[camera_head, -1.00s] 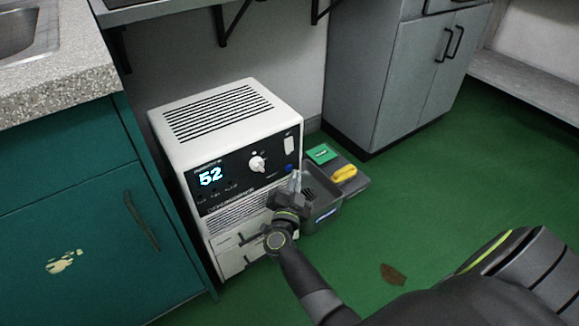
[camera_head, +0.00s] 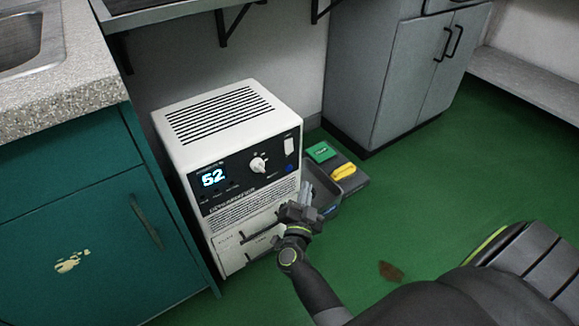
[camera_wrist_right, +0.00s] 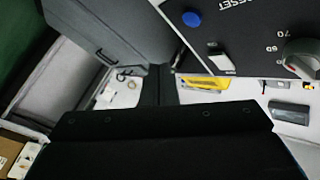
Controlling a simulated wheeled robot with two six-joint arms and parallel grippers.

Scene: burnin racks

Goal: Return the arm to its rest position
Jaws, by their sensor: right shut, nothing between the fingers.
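My right gripper (camera_head: 306,189) is shut and empty. In the head view it is in front of the lower right of the white burn-in unit, overlapping the grey bin behind it. Its arm reaches in from the bottom right. The white unit (camera_head: 175,150) has a lit display (camera_head: 214,178) that appears to read 62, a knob (camera_head: 258,164) and a blue button (camera_head: 289,168). In the right wrist view the blue button (camera_wrist_right: 191,19) and knob (camera_wrist_right: 303,57) are close, at the upper right. A dark shape fills the bottom of that view. My left gripper is not shown.
A grey bin (camera_head: 325,182) stands beside the unit, partly hidden by my gripper. Behind it, a dark tray (camera_head: 354,183) holds a green item (camera_head: 321,152) and a yellow item (camera_head: 343,171). A teal cabinet (camera_head: 90,215) is left. Green floor (camera_head: 440,180) is open at right.

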